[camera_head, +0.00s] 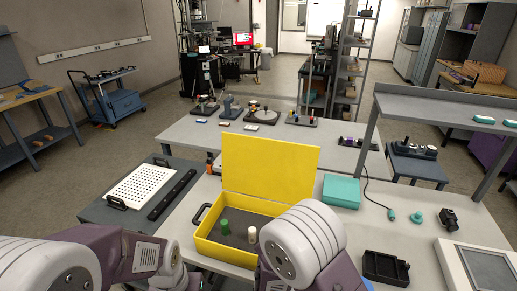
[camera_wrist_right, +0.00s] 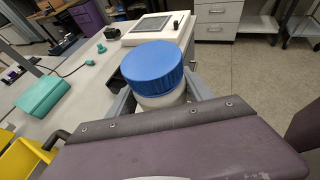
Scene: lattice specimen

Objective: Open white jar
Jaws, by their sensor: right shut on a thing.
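The white jar (camera_wrist_right: 163,99) has a ribbed blue lid (camera_wrist_right: 153,66) on top. In the right wrist view, my right gripper (camera_wrist_right: 160,97) is shut on the jar's white body, with a finger on each side below the lid. The lid sits on the jar, and the jar's lower part is hidden behind the gripper's body.
An open yellow case (camera_head: 270,165) on the table holds a green cylinder (camera_head: 224,227) and a pale cylinder (camera_head: 252,235). A teal box (camera_head: 341,191), a black tray (camera_head: 385,268) and a white device with a screen (camera_head: 485,270) lie to the right.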

